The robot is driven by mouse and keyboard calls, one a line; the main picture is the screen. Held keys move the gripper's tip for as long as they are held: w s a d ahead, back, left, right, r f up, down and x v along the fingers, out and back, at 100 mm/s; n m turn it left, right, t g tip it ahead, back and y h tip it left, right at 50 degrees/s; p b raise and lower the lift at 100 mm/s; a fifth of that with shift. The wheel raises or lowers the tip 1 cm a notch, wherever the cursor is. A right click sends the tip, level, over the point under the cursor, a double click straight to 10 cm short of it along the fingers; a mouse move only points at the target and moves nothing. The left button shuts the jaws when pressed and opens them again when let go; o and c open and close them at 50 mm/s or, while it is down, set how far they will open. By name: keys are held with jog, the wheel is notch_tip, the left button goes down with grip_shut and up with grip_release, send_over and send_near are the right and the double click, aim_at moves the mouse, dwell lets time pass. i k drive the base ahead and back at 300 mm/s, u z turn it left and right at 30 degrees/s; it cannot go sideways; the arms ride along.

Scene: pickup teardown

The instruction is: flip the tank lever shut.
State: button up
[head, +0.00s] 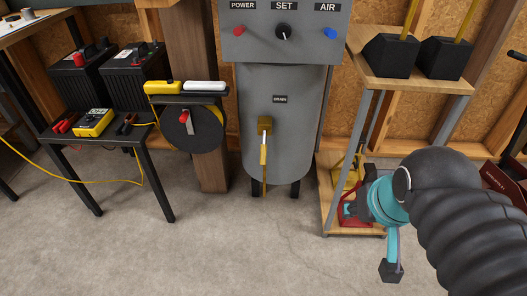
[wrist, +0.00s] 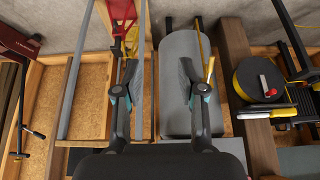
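The grey tank (head: 285,105) stands against the wall in the middle of the head view, under a panel marked POWER, SET and AIR. Below its DRAIN label is a brass valve (head: 265,124), whose yellow lever (head: 263,155) hangs down. In the wrist view the tank (wrist: 178,60) lies behind the right finger, and the yellow lever (wrist: 210,70) shows just right of that fingertip, apparently apart from it. My gripper (wrist: 158,76) is open, with nothing between its fingers. In the head view it is right of the tank, near the shelf, its fingers mostly hidden.
A wooden shelf stand (head: 398,75) with black blocks stands right of the tank; red and yellow items sit on its lower board. A hose reel (head: 205,130) is on the left post. A bench (head: 110,135) holds batteries and a yellow meter. The floor in front is clear.

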aim_at(262, 147)
jog(key=u, duration=0.7)
jog(key=k, duration=0.8)
jog(key=z, duration=0.65)
